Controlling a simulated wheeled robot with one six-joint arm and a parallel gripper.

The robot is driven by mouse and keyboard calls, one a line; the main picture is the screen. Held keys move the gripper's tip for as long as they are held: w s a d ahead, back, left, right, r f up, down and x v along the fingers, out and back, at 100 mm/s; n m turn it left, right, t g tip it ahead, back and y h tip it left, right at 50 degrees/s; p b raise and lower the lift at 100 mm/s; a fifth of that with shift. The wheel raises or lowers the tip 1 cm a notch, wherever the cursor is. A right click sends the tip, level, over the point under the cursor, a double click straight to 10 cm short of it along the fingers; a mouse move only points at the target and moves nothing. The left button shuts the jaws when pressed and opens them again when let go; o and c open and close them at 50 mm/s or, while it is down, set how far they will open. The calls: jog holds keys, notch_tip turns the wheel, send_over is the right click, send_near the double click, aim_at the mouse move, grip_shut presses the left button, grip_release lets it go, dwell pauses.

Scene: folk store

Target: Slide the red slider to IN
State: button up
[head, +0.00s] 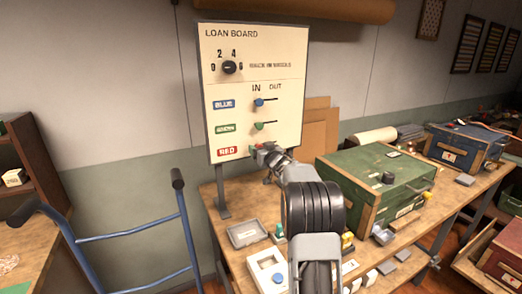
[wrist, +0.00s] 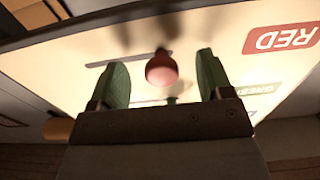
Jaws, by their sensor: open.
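The loan board (head: 285,50) stands upright at the back of the bench, with IN and OUT printed above its slider slots. In the wrist view, which shows the board upside down, the red slider knob (wrist: 162,69) sits between the two green fingertips of my gripper (wrist: 161,80). The fingers are open, with a visible gap on each side of the knob. The dark slot shows to the left of the knob, and the RED label (wrist: 281,39) is to the right. In the head view my gripper (head: 262,150) is at the red row and largely hides that slider.
The blue slider (head: 259,102) and green slider (head: 259,126) sit under IN on the rows above. A green case (head: 375,175), a grey tray (head: 247,233) and small items crowd the bench. A blue hand truck (head: 130,233) stands at the left.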

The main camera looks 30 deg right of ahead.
dwell(0.4)
jog(key=s+b, duration=0.1)
jog(key=s, duration=0.8)
jog(key=shift+a, duration=0.25)
dwell(0.6)
